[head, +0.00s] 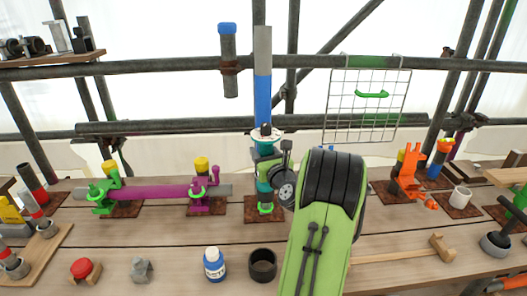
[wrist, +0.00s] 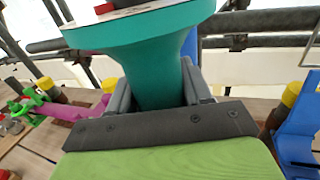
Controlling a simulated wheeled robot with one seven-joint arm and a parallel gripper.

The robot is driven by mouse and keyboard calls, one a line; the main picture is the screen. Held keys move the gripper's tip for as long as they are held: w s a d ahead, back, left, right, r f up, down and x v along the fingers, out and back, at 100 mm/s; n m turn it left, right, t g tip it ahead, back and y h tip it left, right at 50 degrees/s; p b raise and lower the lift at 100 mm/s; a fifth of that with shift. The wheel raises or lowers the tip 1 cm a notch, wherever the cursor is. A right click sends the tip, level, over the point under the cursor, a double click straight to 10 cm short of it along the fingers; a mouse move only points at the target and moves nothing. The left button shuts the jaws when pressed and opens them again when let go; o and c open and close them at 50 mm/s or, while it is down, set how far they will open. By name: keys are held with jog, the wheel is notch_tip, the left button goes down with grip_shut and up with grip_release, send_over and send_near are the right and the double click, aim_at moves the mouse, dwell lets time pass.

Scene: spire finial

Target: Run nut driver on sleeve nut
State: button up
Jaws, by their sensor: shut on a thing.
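My gripper (head: 266,165) is shut on a teal flared piece (wrist: 155,60) that narrows downward between the two grey fingers. In the head view it is upright, with a white disc (head: 265,133) bearing red and black marks on its top. Teal also shows below the fingers, above a green ring (head: 265,208) over a rusty plate (head: 255,216). I cannot tell whether the teal piece touches what is below it. A blue and grey upright bar (head: 263,75) rises directly behind or above the disc; the depth is unclear. I cannot identify the sleeve nut, or say for certain which piece is the nut driver.
A purple bar (head: 155,192) lies across green and purple stands at left. An orange clamp (head: 409,170) stands at right.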

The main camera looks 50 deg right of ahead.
jog(key=shift+f+b, duration=1.1)
jog(key=shift+f, duration=0.5)
jog(key=shift+a+f, duration=0.1)
jog(key=shift+f, duration=0.15)
jog(key=shift+s+f+b, duration=0.2)
jog(key=shift+f+b, duration=0.15)
jog(key=shift+f, duration=0.1)
grip_shut()
jog(key=r+p, duration=0.2)
jog(key=shift+w+r+p, duration=0.15)
jog(key=shift+w+p, duration=0.1)
jog(key=shift+p, duration=0.1)
notch_tip(320, 180, up, 6)
jog(key=p, duration=0.5)
jog(key=shift+p, duration=0.35)
